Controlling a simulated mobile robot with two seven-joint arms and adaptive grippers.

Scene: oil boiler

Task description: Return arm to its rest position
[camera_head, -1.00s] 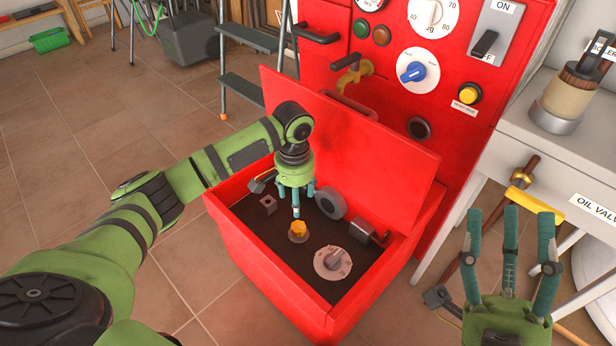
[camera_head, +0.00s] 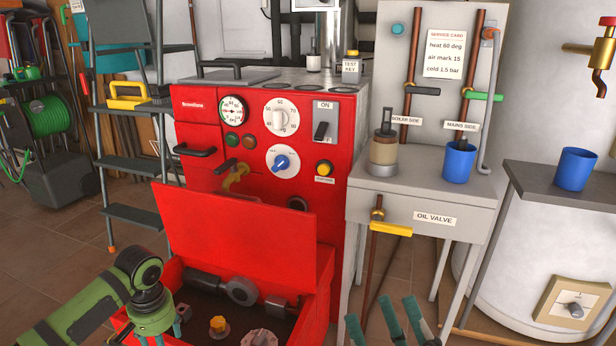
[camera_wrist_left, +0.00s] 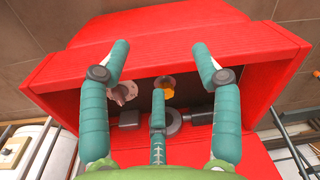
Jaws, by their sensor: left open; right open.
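My left arm comes in from the left in the head view, and its green gripper is over the left front part of the open red box; its fingertips are cut off by the bottom edge there. In the left wrist view, my left gripper (camera_wrist_left: 158,70) is open and empty, with its teal fingers spread over the box. A yellow knob (camera_head: 218,324) and a pale dial (camera_head: 260,338) lie inside the box, apart from the fingers. My right gripper (camera_head: 397,312) is open and empty at the bottom of the head view, in front of the grey table.
The red boiler (camera_head: 265,170) stands behind the box, whose raised lid (camera_head: 235,235) leans up in front of it. A grey table (camera_head: 425,192) holds a blue cup (camera_head: 459,162). A step ladder (camera_head: 130,165) stands at left. A white tank (camera_head: 520,250) is at right.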

